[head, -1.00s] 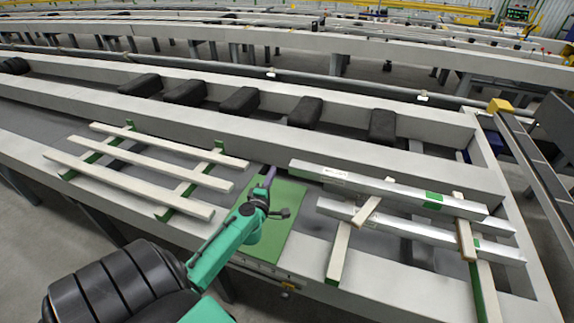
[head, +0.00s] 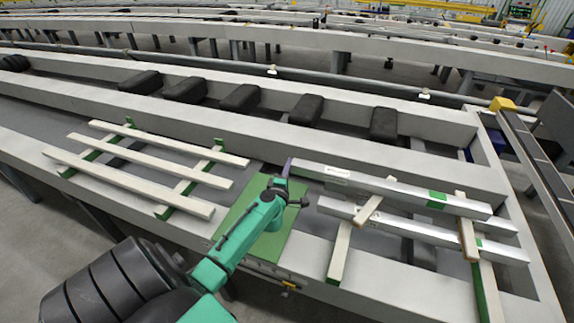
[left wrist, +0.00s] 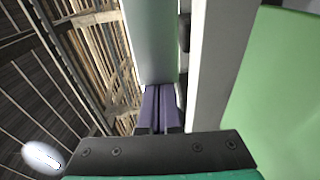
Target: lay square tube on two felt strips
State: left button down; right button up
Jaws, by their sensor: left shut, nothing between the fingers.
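A silver square tube (head: 400,190) with a white label and a green patch lies on the right part of the table. A second silver tube (head: 440,235) lies nearer me, and the end of another (head: 503,225) shows between them. Pale crosspieces (head: 341,250) with green on them run beneath. My left gripper (head: 287,168) is shut and empty, its purple fingers at the left end of the far tube; I cannot tell if they touch. The shut fingers also show in the left wrist view (left wrist: 161,108), by the end of a grey-green bar. My right gripper is not in view.
On the left, pale slats (head: 150,161) lie across two green-topped bearers (head: 188,187). A green mat (head: 272,245) lies under my left arm. Short wooden pieces (head: 375,201) rest among the tubes. Black pads (head: 306,110) line the far channel.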

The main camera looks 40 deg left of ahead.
aim_at(322, 177)
pick_arm(q)
jog(key=d, duration=0.4)
jog(key=w+d+p, duration=0.1)
jog(key=d, duration=0.3)
jog(key=d+p, duration=0.1)
jog(key=d, duration=0.3)
jog(key=shift+w+d+r, duration=0.15)
jog(key=shift+w, duration=0.1)
